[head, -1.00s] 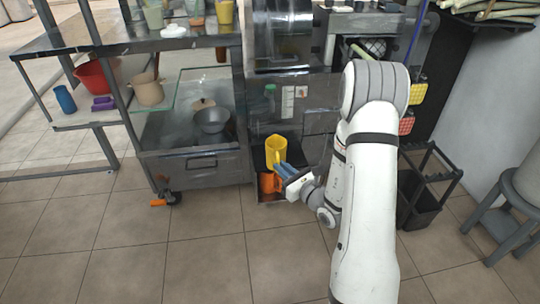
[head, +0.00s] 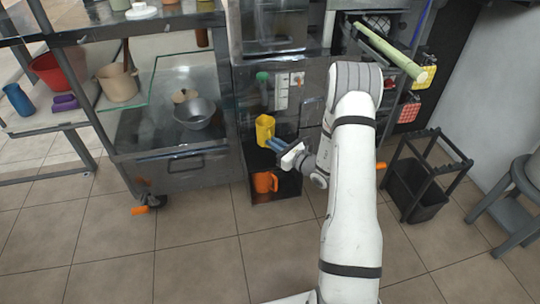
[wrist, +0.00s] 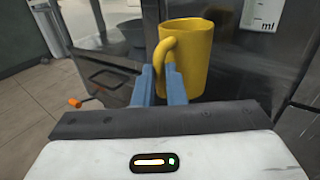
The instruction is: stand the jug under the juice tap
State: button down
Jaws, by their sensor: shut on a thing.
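The yellow jug (head: 264,130) is upright in front of the steel press cabinet (head: 310,120). It also shows large in the wrist view (wrist: 195,50), with its handle towards me. My gripper (head: 273,145) has blue fingers, which are shut on the jug's handle; in the wrist view the fingertips (wrist: 161,80) sit on either side of it. The jug is held above the low open bay (head: 272,194) at the foot of the press. I cannot make out the juice tap clearly.
An orange jug (head: 265,182) stands in the low bay. A glass-fronted cart with a metal bowl (head: 194,113) is at left. A green cane (head: 385,50) sticks out at the press's upper right. A black rack (head: 418,180) stands at right. The tiled floor in front is clear.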

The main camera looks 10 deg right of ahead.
notch_tip(320, 180, down, 5)
jog(key=shift+a+f+b, duration=0.1)
jog(key=shift+f+b, duration=0.05)
jog(key=shift+b, duration=0.6)
jog(key=c, duration=2)
grip_release()
jog(key=shift+f, duration=0.1)
jog(key=o, duration=0.5)
